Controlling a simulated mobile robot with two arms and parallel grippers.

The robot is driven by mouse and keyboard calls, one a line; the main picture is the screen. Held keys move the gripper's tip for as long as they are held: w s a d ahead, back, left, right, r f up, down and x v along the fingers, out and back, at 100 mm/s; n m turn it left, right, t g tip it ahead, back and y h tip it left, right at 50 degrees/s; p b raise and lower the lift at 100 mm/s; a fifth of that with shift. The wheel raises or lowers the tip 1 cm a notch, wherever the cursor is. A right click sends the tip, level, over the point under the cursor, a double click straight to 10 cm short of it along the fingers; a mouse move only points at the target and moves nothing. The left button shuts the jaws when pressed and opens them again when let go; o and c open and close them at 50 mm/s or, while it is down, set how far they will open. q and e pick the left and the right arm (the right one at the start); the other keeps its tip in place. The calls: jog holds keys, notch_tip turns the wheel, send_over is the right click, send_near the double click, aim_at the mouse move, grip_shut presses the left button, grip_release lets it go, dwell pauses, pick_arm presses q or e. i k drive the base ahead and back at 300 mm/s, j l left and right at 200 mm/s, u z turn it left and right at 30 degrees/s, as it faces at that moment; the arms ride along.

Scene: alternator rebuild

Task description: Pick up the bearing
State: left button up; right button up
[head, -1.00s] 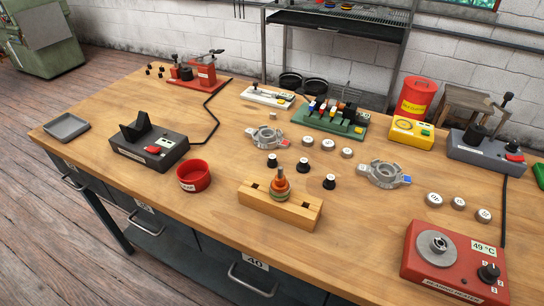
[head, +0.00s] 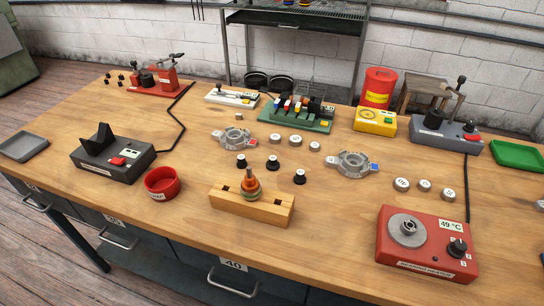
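A grey metal ring that looks like the bearing (head: 407,228) lies on top of the red bearing heater (head: 385,248) at the lower right. The heater's display reads 49 °C, and a black knob (head: 458,248) sits at its right. Small round silver parts with labels, such as this one (head: 401,184), stand behind the heater; I cannot tell what they are. Neither of my grippers shows in the head view.
A wooden block (head: 275,211) holding an orange-and-copper part (head: 250,187) stands left of the heater. A red bowl (head: 162,184), two grey housings (head: 233,139) (head: 353,164) and a green tray (head: 517,155) are around. The wood between block and heater is clear.

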aim_at(408, 227)
jog(key=z, duration=1.1)
